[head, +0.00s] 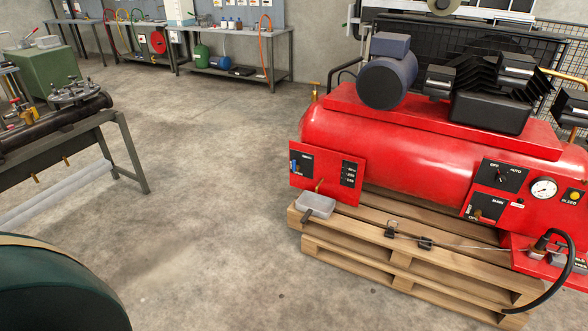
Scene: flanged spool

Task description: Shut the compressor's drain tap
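The compressor (400,150) is a red tank with a motor and a black finned pump on top, standing at the right of the head view. A red panel (348,180) at its left end carries small black plates whose lettering is too small to read surely. A small brass fitting (319,186) shows at this panel's lower edge, just above a grey tray (315,205). It may be the drain tap; I cannot tell its handle position. Another brass fitting (315,90) sits at the tank's upper left. Neither of my grippers is in view.
The compressor stands on a wooden pallet (400,255). A pipe on a metal stand (120,150) is at the left, and a dark green rounded object (55,290) fills the lower left corner. The concrete floor between them is clear. Workbenches (235,70) line the back wall.

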